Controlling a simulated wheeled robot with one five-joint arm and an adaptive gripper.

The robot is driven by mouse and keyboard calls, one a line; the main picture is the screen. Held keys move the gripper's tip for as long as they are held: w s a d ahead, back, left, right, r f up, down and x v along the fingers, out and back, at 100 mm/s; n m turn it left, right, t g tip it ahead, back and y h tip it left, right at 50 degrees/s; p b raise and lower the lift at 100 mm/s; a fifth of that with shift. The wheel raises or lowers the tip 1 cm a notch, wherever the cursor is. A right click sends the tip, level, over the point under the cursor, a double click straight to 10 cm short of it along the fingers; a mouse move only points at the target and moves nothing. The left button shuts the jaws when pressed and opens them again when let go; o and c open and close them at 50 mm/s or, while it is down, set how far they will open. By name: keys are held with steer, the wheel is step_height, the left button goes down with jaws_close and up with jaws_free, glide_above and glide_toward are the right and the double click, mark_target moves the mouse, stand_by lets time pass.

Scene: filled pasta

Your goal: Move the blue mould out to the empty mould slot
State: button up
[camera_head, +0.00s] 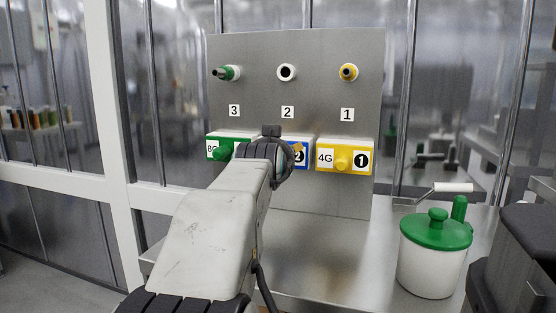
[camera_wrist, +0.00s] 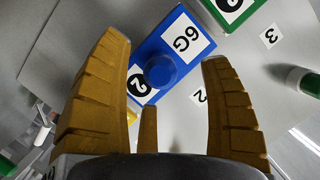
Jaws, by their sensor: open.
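The blue mould (camera_head: 302,163) sits in the middle of the row below the number 2, mostly hidden behind my gripper (camera_head: 284,160) in the head view. In the wrist view the blue mould (camera_wrist: 190,45) shows its 6G label, a 2 label and a round blue knob. My gripper (camera_wrist: 165,60) is open, with its brown fingers spread on both sides of the knob. A third finger shows below the knob. Whether any finger touches the mould I cannot tell. No empty mould slot can be made out in the row.
The green mould (camera_head: 222,146) is left of the blue one and the yellow mould (camera_head: 344,158) right. Above are a green nozzle (camera_head: 228,73), a white-rimmed port (camera_head: 287,72) and a yellow nozzle (camera_head: 348,72). A white pot with green lid (camera_head: 436,232) stands at right.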

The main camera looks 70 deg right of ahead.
steer(key=shift+b+v, duration=0.45)
steer(key=shift+v, duration=2.2)
steer(key=shift+a, duration=0.1)
steer(key=v, duration=1.2)
steer(key=shift+s+f, duration=0.1)
